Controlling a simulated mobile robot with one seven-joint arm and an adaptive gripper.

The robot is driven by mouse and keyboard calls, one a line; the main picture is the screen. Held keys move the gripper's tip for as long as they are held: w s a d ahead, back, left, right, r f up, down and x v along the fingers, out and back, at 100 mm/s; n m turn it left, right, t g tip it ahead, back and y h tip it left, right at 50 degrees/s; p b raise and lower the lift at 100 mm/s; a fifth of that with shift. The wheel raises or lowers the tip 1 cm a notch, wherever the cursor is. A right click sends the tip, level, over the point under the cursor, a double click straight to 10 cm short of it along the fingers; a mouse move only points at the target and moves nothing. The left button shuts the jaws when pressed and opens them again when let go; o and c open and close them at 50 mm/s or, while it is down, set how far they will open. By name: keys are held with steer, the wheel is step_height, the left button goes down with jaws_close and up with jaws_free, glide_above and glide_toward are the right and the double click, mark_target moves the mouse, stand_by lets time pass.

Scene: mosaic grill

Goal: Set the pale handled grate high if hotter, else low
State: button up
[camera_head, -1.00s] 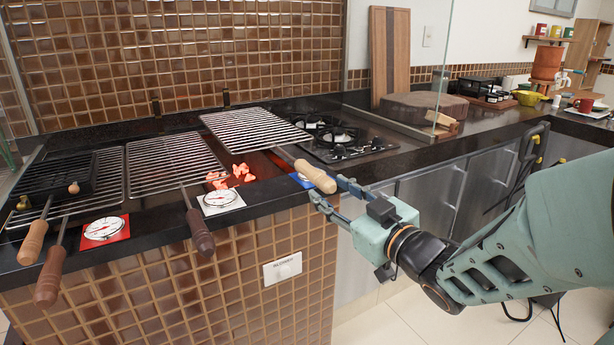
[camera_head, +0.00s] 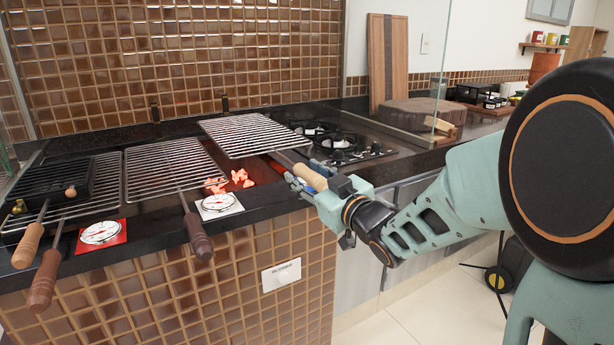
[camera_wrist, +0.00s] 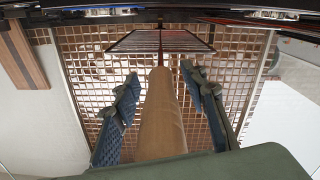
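The pale-handled grate (camera_head: 253,134) is over the right part of the grill, its rack above the counter level. Its pale wooden handle (camera_head: 309,177) points toward me. My gripper (camera_head: 298,172) is at this handle. In the wrist view the handle (camera_wrist: 162,120) lies between the two open fingers, with gaps on both sides. A dial on a white card (camera_head: 218,204) and a dial on a red card (camera_head: 103,233) lie on the front ledge. Their needles are too small to read surely. A blue patch (camera_head: 290,180) by the gripper is mostly hidden.
A dark-handled grate (camera_head: 170,165) lies left of the pale-handled one. Glowing coals (camera_head: 240,178) show between them. A black pan (camera_head: 60,180) sits on the far left rack. A gas hob (camera_head: 345,140) and glass panel stand right. The tiled wall is behind.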

jaws_close()
stand_by(0.3)
step_height(320, 180, up, 7)
steer(key=p, duration=0.3)
steer(key=shift+p, duration=0.4)
steer(key=shift+c, duration=1.4)
jaws_free()
steer(key=shift+o, duration=1.4)
steer(key=shift+f, duration=0.15)
